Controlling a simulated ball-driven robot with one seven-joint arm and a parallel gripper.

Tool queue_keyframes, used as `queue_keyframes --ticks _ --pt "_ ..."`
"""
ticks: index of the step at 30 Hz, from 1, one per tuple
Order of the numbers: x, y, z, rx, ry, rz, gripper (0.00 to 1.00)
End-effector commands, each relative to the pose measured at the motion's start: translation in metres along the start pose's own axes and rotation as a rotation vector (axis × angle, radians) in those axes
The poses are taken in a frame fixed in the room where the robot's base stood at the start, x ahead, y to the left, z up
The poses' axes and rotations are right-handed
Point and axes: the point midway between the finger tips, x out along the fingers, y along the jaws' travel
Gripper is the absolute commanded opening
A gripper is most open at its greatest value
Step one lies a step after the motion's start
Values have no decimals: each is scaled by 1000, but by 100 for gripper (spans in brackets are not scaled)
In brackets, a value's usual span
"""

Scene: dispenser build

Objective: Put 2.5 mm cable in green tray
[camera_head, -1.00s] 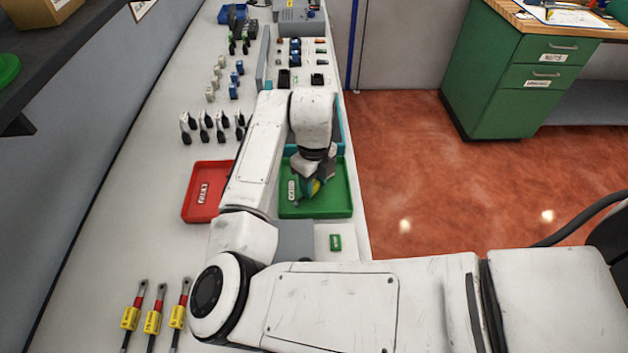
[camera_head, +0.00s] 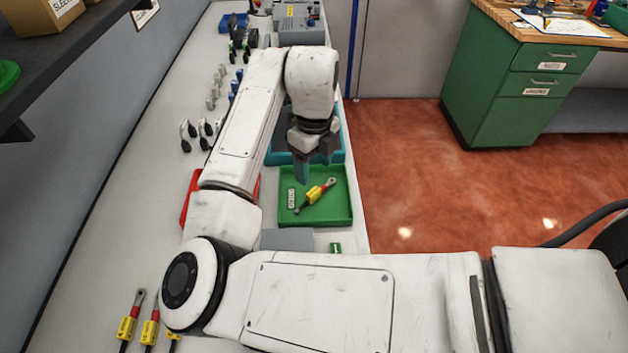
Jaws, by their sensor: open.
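The green tray (camera_head: 338,215) lies on the bench in the middle of the view. A cable (camera_head: 316,193) with a yellow label, a red sleeve and a metal lug lies inside it, tilted up to the right. The label is too small to read. My gripper (camera_head: 305,172) is open and empty, above the tray's far side, apart from the cable. Similar cables (camera_head: 128,327) with yellow labels lie at the lower left of the bench, partly hidden by my arm.
A red tray (camera_head: 190,190) is mostly behind my arm. A teal tray (camera_head: 337,152) stands beyond the green one. Small connectors (camera_head: 193,130) stand in rows at the left. Bare bench (camera_head: 120,190) shows at the left.

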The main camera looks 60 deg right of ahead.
Motion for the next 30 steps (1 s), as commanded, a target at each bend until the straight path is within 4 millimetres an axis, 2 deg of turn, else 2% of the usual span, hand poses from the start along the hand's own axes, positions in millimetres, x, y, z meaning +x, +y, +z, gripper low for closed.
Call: queue_keyframes --ticks 3,9,30 --pt "-19 0 0 1 -2 0 65" --pt "-34 0 0 1 0 0 65" --pt "-36 0 0 0 0 0 65"
